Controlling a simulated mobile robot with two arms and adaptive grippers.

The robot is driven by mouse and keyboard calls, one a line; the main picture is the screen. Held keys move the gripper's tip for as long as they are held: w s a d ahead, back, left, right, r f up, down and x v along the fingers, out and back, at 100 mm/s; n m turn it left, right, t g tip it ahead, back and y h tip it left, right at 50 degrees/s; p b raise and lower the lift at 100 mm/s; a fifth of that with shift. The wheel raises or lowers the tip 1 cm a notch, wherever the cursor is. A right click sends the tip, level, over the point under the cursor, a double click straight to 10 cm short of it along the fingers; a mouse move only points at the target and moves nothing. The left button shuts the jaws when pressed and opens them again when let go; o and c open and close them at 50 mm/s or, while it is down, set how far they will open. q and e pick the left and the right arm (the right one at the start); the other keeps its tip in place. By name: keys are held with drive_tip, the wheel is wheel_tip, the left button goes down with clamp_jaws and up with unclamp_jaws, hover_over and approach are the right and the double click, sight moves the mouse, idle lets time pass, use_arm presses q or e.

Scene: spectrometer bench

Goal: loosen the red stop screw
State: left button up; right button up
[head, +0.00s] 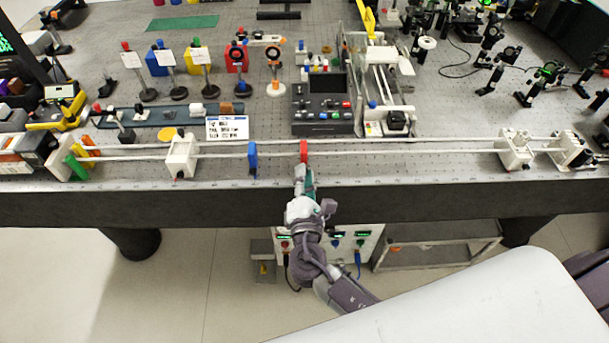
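The red stop (304,149) stands on the long pale double rail (400,152) near the front edge of the bench, close to the middle of the view. Its screw is too small to make out. My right gripper (305,175) reaches up from below over the bench edge, its tip right at the near side of the red stop. I cannot tell whether it touches the stop or its screw, or whether its fingers are open or shut. My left gripper is not in view.
A blue stop (253,158) sits on the same rail, left of the red one. White rail blocks stand at left (182,158) and right (514,150). A dark control box (322,112) stands behind the red stop. The front bench strip is mostly clear.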

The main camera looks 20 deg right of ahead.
drive_tip(key=shift+o, duration=1.4)
drive_tip(key=v, duration=1.2)
